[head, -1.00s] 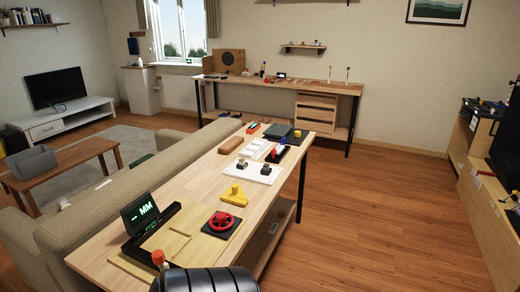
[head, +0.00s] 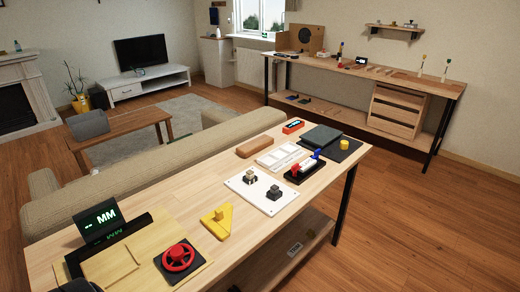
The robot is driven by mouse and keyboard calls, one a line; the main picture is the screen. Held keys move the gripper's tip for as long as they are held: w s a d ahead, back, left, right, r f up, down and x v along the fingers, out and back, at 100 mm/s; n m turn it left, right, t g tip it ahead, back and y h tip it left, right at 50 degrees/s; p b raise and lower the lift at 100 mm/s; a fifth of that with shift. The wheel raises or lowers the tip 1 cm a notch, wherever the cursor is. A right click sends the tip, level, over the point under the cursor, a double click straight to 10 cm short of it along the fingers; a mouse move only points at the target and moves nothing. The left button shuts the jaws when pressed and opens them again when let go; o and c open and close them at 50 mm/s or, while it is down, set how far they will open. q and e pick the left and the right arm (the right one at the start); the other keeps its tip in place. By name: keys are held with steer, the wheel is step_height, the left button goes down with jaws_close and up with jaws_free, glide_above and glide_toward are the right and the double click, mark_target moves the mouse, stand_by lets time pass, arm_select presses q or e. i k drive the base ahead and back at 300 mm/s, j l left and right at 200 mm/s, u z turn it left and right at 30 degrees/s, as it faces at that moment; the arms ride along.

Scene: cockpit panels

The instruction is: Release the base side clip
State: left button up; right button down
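A wooden workbench (head: 150,215) runs from the lower left to the middle of the head view. A black base (head: 304,171) on it carries a part with red, white and blue pieces. A white plate (head: 258,203) beside it carries a beige-and-black block (head: 250,177) and a dark block (head: 274,192). I cannot tell which of these has the base side clip; any clip is too small to make out. Neither gripper shows clearly. A dark shape at the bottom left edge is cut off and cannot be identified.
A red handwheel (head: 178,257), a yellow triangular piece (head: 218,222) and a small display (head: 100,220) stand at the near end. A brown block (head: 254,147), white tray (head: 279,157) and dark box (head: 321,137) lie farther back. The floor (head: 420,230) on the right is clear.

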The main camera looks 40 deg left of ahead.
mark_target(297, 167)
steer(key=i+j+u, duration=0.1)
steer(key=i+u, duration=0.15)
steer(key=u, duration=0.15)
steer(key=i+u, duration=0.2)
steer(key=u, duration=0.2)
steer(key=i+u, duration=0.25)
steer(key=u, duration=0.15)
steer(key=i+l+u, duration=0.1)
steer(key=i+u, duration=0.15)
steer(key=u, duration=0.15)
steer(key=i+l+u, duration=0.15)
steer(key=u, duration=0.25)
steer(key=i+l, duration=0.05)
